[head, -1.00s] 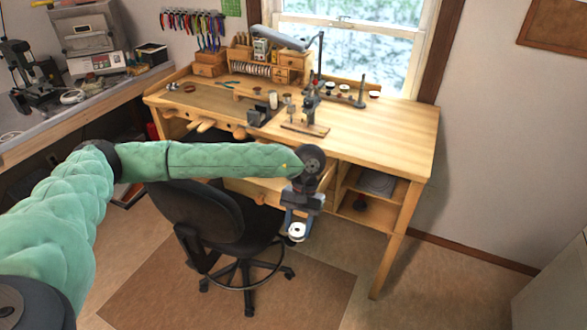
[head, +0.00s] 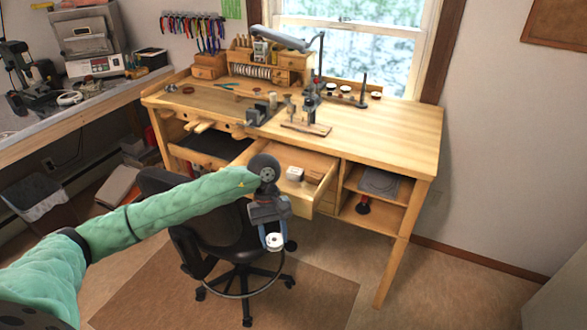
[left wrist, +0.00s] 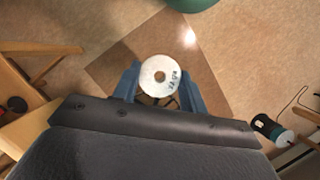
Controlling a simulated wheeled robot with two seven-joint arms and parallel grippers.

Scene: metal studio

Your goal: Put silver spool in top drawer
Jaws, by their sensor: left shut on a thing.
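The silver spool (head: 275,241) looks like a pale white disc with a centre hole. My left gripper (head: 272,236) is shut on it, in front of the workbench and above the chair. In the left wrist view the spool (left wrist: 149,84) sits between the two blue fingers of the gripper (left wrist: 160,86), with dark writing on its face. The top drawer (head: 318,163) of the bench is pulled open, behind and a little above the gripper in the picture. A small white box lies inside it. My left wrist hides part of the drawer front. My right gripper is not in view.
The wooden workbench (head: 400,135) carries tools and small stands. A black swivel chair (head: 215,235) stands before it, close under my left arm. Open shelves (head: 375,212) are right of the drawer. The drawer has bare floor around its box.

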